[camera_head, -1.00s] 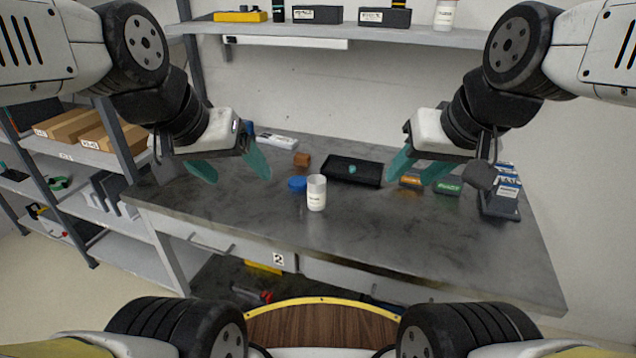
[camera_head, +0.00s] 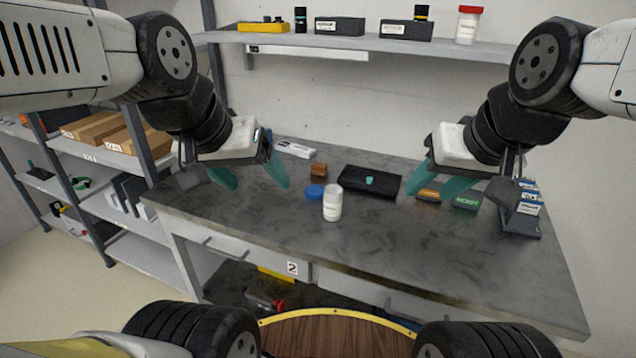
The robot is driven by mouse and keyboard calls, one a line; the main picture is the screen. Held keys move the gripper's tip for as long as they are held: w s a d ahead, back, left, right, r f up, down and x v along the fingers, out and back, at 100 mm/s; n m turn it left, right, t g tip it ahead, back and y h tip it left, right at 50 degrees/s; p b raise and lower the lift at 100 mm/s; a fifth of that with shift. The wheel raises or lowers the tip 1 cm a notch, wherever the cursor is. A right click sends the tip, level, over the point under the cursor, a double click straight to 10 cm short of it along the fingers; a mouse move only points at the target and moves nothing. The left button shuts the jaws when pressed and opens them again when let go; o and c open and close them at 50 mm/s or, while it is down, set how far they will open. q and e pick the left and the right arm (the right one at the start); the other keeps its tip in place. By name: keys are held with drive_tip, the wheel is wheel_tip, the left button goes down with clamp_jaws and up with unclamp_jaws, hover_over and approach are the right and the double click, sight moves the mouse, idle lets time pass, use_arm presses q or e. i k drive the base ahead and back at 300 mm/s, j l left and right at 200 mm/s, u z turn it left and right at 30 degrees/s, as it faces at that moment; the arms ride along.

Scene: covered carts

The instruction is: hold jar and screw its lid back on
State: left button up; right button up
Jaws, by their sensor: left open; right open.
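A white jar (camera_head: 332,204) with a label stands upright and open on the grey bench (camera_head: 300,228). A blue lid (camera_head: 314,191) lies on the bench just behind and left of the jar, apart from the jar's mouth. My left gripper (camera_head: 255,184) is open and empty, above the bench to the left of the jar and lid. My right gripper (camera_head: 436,190) is open and empty, above the bench to the right of the jar.
A black tray (camera_head: 352,188) with a small teal item lies behind the jar. A brown block (camera_head: 318,171) sits behind the lid. A green box (camera_head: 466,201), an orange box (camera_head: 428,195) and a dark rack (camera_head: 520,221) are at right. The front of the bench is clear.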

sight(333, 203)
drive_tip(key=i+j+z, duration=0.1)
drive_tip(key=z, duration=0.25)
drive_tip(key=i+j+z, duration=0.2)
drive_tip(key=z, duration=0.15)
drive_tip(key=i, duration=0.05)
